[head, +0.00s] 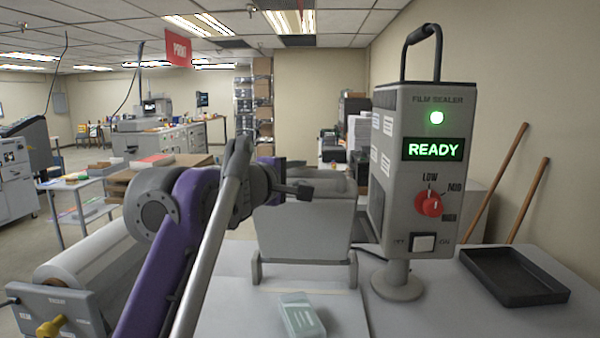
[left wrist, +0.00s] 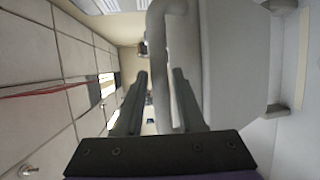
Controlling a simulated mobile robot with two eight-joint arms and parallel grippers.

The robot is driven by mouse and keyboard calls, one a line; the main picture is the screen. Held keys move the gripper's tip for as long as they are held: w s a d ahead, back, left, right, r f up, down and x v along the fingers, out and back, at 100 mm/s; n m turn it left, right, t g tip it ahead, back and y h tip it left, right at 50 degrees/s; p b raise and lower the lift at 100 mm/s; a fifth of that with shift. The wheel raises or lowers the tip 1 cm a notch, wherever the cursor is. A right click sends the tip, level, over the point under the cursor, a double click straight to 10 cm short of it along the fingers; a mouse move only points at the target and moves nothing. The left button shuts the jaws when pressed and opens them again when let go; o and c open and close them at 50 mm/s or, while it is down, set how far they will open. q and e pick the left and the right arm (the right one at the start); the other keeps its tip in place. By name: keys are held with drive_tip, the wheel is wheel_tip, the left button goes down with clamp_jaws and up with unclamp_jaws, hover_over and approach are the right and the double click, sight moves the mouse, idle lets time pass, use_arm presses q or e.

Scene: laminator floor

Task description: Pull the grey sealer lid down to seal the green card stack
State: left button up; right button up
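My left gripper (head: 298,178) is at the lid's upper left edge. In the left wrist view its two dark fingers (left wrist: 158,95) are apart, with the lid's grey handle bar (left wrist: 164,50) running between them and bare space beside the bar. I cannot tell whether a finger touches it. My right gripper is out of view.
The film sealer control box (head: 422,165) shows READY with a green light, right of the lid. A black tray (head: 512,277) lies on the table at right. The table between stack and tray is mostly clear, apart from the box's foot.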

use_arm(q)
drive_tip(key=shift+w+d+f, duration=0.1)
drive_tip(key=shift+w+d, duration=0.15)
drive_tip(key=shift+w, duration=0.35)
clamp_jaws()
idle(1.1)
